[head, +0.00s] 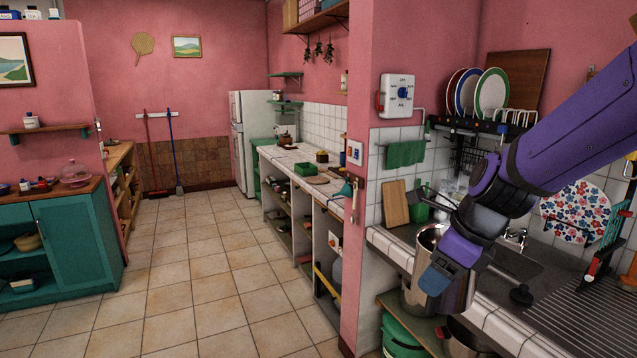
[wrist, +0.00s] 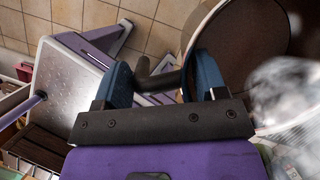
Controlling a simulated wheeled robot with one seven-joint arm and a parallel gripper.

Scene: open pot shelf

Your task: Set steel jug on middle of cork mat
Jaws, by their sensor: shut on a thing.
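The steel jug (head: 462,297) is a shiny metal cylinder beside the front edge of the tiled counter on the right. My gripper (head: 437,278) is in front of it and partly hides it. In the wrist view the blue fingers of my gripper (wrist: 165,82) are shut on a dark handle (wrist: 160,77). Next to them is the round mouth of the jug (wrist: 190,38), with a pale rim and brownish inside. A small flat brown disc (head: 317,180) on the far counter may be the cork mat; I cannot tell for sure.
A green bucket (head: 402,338) and a steel pot (head: 465,340) stand low under the right counter. A pink wall end (head: 357,255) stands between the two counters. A green box (head: 305,169) is on the far counter. The tiled floor (head: 205,285) at left is clear.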

